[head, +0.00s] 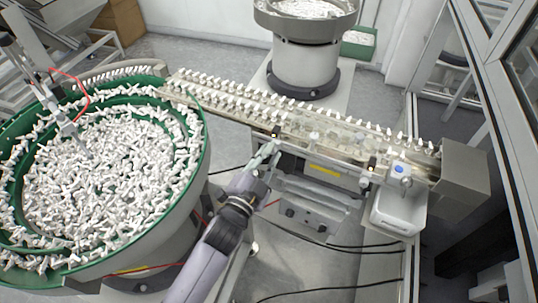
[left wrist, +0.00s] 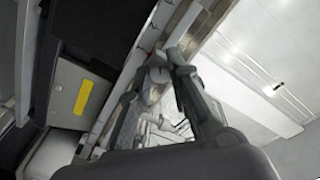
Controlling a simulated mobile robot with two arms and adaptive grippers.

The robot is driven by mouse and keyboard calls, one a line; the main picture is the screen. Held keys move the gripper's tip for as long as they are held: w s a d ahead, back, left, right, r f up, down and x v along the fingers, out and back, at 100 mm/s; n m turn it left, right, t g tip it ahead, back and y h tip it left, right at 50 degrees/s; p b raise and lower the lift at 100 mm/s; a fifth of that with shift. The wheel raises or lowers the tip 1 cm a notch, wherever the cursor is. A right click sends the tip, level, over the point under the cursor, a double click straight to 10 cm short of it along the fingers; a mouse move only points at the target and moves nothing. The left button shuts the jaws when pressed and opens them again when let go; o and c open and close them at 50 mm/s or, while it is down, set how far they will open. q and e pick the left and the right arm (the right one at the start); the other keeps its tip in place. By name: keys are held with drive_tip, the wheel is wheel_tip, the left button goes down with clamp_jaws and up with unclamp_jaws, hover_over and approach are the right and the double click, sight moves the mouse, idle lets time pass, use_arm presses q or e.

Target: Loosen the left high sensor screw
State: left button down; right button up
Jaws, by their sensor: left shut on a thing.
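My left gripper (head: 270,148) reaches up from the lower middle of the head view to the near side of the feed rail, just below a small dark sensor (head: 275,134) with a yellow light. It is shut on the small left sensor screw, which its fingers hide in the head view. A second dark sensor (head: 371,162) sits farther right along the rail. My right gripper is not in view.
A green-rimmed bowl feeder (head: 205,165) full of white caps stands at left. Black cables lie on the floor below.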

use_arm(q)
drive_tip(key=c, duration=1.5)
unclamp_jaws()
drive_tip(key=v, duration=1.2)
drive_tip(key=shift+s, duration=0.1)
drive_tip(key=shift+f, duration=0.1)
